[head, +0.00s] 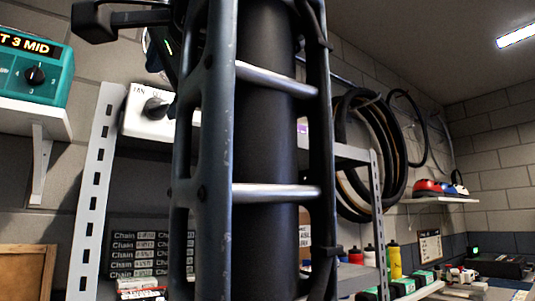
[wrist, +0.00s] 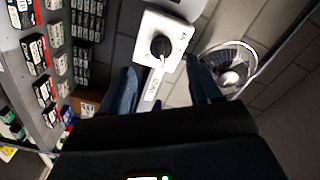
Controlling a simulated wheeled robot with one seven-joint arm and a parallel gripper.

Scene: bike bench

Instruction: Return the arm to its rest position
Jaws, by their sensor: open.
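My gripper (wrist: 163,88) shows in the wrist view with its two blue-grey fingers spread apart and nothing between them. Beyond the fingertips is a white switch box (wrist: 151,30) with a black rotary knob (wrist: 161,47) on the wall. The fingers appear apart from the box. In the head view the white box (head: 133,126) and its knob (head: 155,108) show left of my arm, partly hidden by it. A large dark part of my own body fills the middle of the head view and hides much behind it.
A teal unit (head: 50,75) sits on a white shelf (head: 30,119) at left. A metal rack holds chain boxes (head: 140,246). Tyres (head: 372,150) hang at right above bottles (head: 393,260). A round wire-caged object (wrist: 228,68) is right of the fingers. Open room shows at upper right.

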